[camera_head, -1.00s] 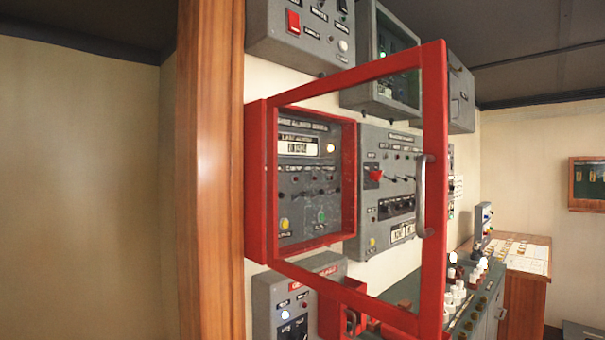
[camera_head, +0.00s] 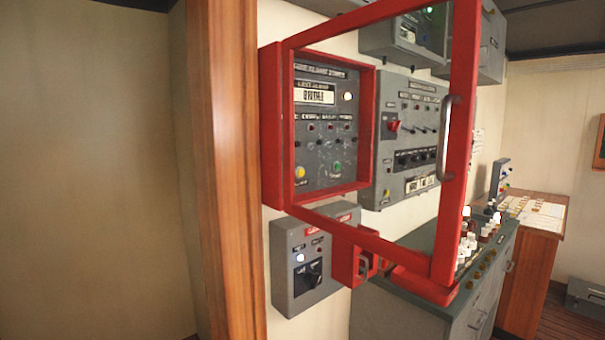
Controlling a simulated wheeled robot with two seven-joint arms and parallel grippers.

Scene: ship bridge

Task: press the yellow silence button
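A red-framed alarm panel (camera_head: 326,160) hangs on the wall in the head view, its glazed red door (camera_head: 458,150) swung open to the right. A yellow button (camera_head: 300,172) sits at the panel's lower left, with a green button (camera_head: 337,168) to its right. A white lamp (camera_head: 348,97) is lit at the upper right of the panel. Another grey panel with a red switch (camera_head: 393,126) shows through the door's opening. Neither of my grippers shows in the view.
A wooden post (camera_head: 225,170) stands just left of the panel. A grey box with a black knob (camera_head: 310,275) and a small red box (camera_head: 347,262) are mounted below. A grey console (camera_head: 415,315) stands at the lower right, partly behind the open door.

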